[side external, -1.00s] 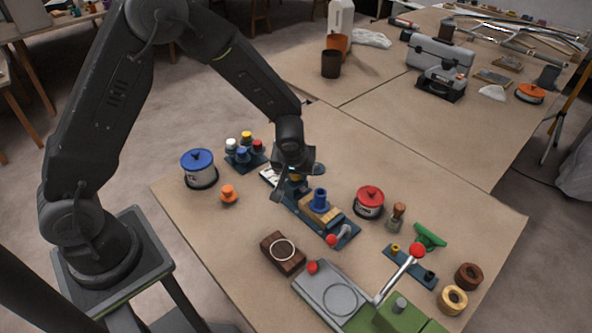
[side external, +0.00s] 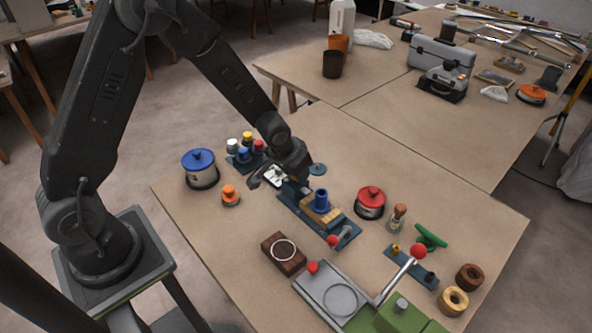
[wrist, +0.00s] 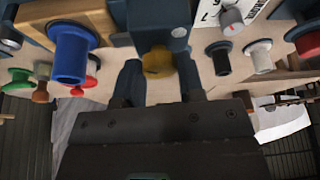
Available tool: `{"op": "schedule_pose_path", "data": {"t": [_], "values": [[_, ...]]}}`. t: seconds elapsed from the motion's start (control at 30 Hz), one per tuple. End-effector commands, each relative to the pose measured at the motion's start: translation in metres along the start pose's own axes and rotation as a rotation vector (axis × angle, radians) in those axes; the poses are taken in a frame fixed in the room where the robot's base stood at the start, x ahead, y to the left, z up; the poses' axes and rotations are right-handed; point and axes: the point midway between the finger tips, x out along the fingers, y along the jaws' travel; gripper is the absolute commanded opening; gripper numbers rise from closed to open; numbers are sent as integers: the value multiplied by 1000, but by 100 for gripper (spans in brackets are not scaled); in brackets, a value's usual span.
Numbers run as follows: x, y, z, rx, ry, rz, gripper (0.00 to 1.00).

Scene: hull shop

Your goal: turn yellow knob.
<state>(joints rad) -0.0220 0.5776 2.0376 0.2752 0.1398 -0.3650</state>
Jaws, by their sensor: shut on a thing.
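The yellow knob (wrist: 157,60) shows in the middle of the wrist view, on a dark blue fixture. My gripper (wrist: 159,78) has one finger on each side of it and is shut on it. In the side view, my gripper (side external: 286,179) is low over the far-left end of the dark blue base plate (side external: 288,203) and hides the yellow knob.
A blue spool-shaped piece (side external: 321,201) on a wooden block stands beside my gripper. A white panel with a grey dial (wrist: 232,20) is close by. Small capped bottles (side external: 244,152), a blue-lidded pot (side external: 200,170) and a red-lidded pot (side external: 370,203) stand around. Bare table lies toward the back.

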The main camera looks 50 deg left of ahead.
Motion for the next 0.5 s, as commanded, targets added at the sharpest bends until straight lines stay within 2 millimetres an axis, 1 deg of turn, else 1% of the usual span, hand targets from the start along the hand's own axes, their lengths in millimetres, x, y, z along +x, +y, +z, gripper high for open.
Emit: {"op": "schedule_pose_path", "data": {"t": [0.5], "values": [[0, -1, -1, 27, 2, 11, 12]]}}
